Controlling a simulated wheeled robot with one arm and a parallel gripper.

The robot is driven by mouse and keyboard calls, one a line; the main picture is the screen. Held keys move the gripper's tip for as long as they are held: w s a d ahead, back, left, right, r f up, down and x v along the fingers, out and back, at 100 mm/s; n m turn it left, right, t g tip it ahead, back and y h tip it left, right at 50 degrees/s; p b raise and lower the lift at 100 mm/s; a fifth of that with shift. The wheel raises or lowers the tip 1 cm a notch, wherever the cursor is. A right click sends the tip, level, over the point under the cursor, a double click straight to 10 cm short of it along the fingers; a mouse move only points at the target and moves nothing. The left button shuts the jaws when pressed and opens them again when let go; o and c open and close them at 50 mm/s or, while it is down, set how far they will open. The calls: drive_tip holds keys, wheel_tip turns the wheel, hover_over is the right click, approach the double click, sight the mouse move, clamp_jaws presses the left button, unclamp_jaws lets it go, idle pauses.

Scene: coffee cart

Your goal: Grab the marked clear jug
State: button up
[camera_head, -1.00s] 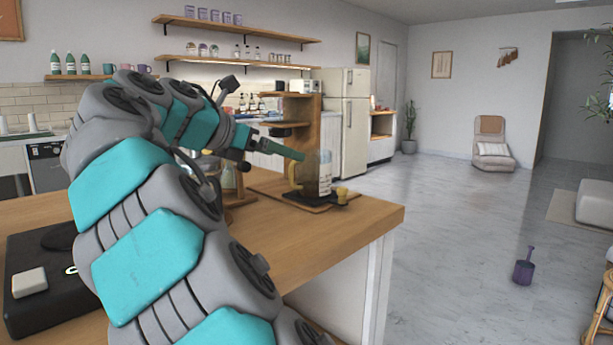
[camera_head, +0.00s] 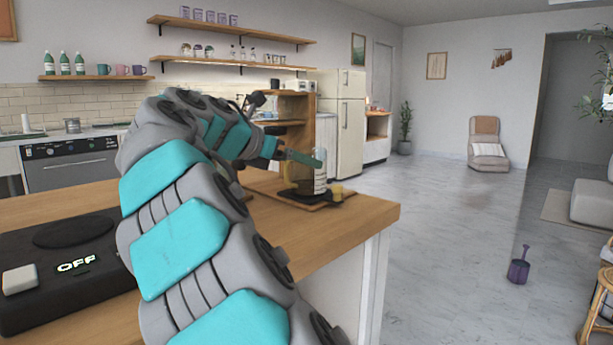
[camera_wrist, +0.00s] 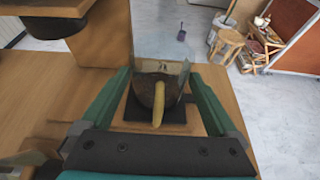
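The clear jug (camera_head: 320,182) stands upright on a dark mat on the wooden stand's base, near the counter's far right corner. It has light markings on its wall. In the wrist view the jug (camera_wrist: 174,72) has brownish content low inside and a yellow handle (camera_wrist: 158,104) facing me. My gripper (camera_wrist: 160,77) is open, with one green finger on each side of the jug and handle. In the head view my gripper (camera_head: 318,161) reaches across the jug's upper part. I cannot tell whether either finger touches the jug.
A wooden stand (camera_head: 298,105) rises behind and left of the jug. A small yellow item (camera_head: 336,188) sits beside the jug. The counter (camera_head: 345,218) is bare in front of the jug.

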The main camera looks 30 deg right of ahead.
drive_tip(key=c, duration=0.9)
drive_tip(key=shift+r, duration=0.1)
drive_tip(key=shift+c, duration=0.2)
